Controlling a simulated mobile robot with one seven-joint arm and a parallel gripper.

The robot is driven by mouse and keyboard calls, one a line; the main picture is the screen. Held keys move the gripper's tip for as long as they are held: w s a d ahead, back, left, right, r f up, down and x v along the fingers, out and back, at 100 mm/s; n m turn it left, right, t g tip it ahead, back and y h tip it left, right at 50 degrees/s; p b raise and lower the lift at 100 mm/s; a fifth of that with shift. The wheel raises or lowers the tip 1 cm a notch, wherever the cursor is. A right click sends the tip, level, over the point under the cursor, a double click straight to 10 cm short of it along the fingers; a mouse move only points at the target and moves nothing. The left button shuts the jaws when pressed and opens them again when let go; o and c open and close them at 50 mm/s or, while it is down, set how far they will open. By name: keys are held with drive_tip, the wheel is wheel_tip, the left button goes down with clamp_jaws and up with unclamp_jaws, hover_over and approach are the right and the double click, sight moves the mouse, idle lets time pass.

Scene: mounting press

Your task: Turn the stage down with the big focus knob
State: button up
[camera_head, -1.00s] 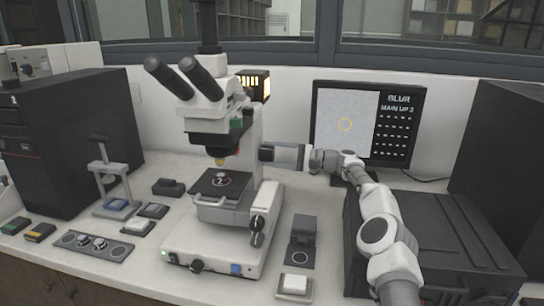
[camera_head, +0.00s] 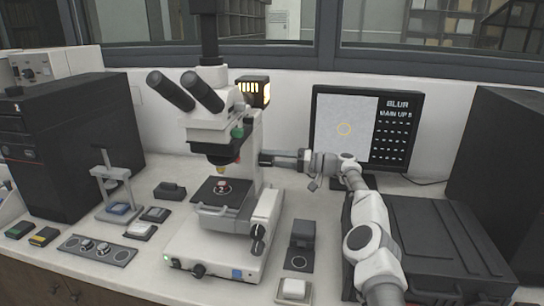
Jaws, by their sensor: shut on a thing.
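The microscope (camera_head: 255,205) stands in the middle of the bench. Its black stage (camera_head: 208,191) carries a small round sample (camera_head: 222,188) under the objective (camera_head: 221,169). My gripper (camera_head: 266,158) reaches in from the right to the side of the microscope's column, above stage height. It is shut on what appears to be the big focus knob, which its fingers and the column mostly hide. A black knob (camera_head: 258,232) on a pale side block lower down is apart from my gripper. The monitor (camera_head: 398,101) reads "BLUR" and "MAIN UP 5", beside a blank grey image with a yellow ring.
A dark case (camera_head: 440,240) lies under and right of my arm. A black holder (camera_head: 300,240) and a white-topped block (camera_head: 293,289) stand right of the microscope base. A small press (camera_head: 113,185), a knob panel (camera_head: 97,249) and small pads lie to the left.

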drive_tip(key=shift+s+n+p, duration=0.1)
drive_tip(key=shift+n+p, duration=0.2)
drive_tip(key=shift+n, duration=1.4)
drive_tip(key=o, duration=1.4)
drive_tip(key=shift+c, duration=0.2)
drive_tip(key=s+d, duration=0.1)
drive_tip(key=d, duration=0.6)
drive_tip(key=shift+d, duration=0.2)
drive_tip(key=shift+s, duration=0.1)
